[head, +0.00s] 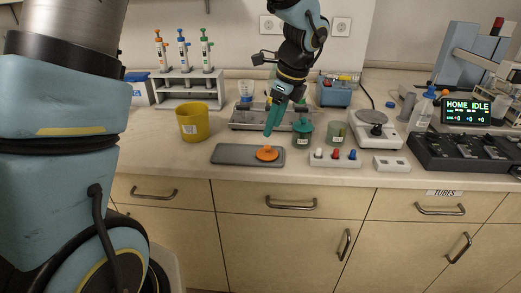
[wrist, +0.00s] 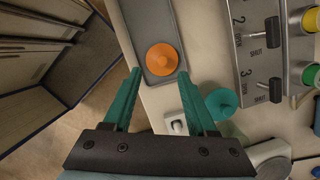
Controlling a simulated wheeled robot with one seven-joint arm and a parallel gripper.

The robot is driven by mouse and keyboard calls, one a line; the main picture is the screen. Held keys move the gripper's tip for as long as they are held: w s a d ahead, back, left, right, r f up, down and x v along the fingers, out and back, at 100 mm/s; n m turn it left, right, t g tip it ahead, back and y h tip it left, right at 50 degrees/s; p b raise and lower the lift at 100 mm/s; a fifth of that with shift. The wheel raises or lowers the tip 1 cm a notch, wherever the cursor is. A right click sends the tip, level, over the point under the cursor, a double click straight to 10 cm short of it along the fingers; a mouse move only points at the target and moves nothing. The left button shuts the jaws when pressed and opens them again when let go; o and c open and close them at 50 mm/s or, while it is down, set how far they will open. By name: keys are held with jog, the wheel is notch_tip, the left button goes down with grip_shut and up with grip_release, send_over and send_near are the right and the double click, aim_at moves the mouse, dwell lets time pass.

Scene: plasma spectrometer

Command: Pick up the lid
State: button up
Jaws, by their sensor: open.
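An orange round lid with a raised knob (head: 267,153) lies on a flat grey tray (head: 232,153) near the counter's front edge. In the wrist view the lid (wrist: 162,58) sits just beyond the fingertips, roughly centred between them. My gripper (head: 268,132) is open and empty, its teal fingers pointing down above the lid. In the wrist view both fingers of my gripper (wrist: 159,75) show, spread apart with a gap between them and the lid. A green-topped jar (head: 302,133) stands right of the tray; its top (wrist: 221,102) appears beside the right finger.
A white block with coloured knobs (head: 335,158) stands right of the tray. A grey metal rack (head: 250,117) is behind it. A yellow cup (head: 194,122) stands to the left. A balance (head: 375,129) is further right.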

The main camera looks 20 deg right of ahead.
aim_at(267, 146)
jog(key=shift+d+p+x, duration=0.15)
jog(key=shift+p+x, duration=0.3)
jog(key=shift+x, duration=1.35)
jog(key=shift+d+p+x, duration=0.15)
jog(key=shift+p+x, duration=0.25)
jog(key=shift+x, duration=1.4)
jog(key=shift+c, duration=0.2)
grip_shut()
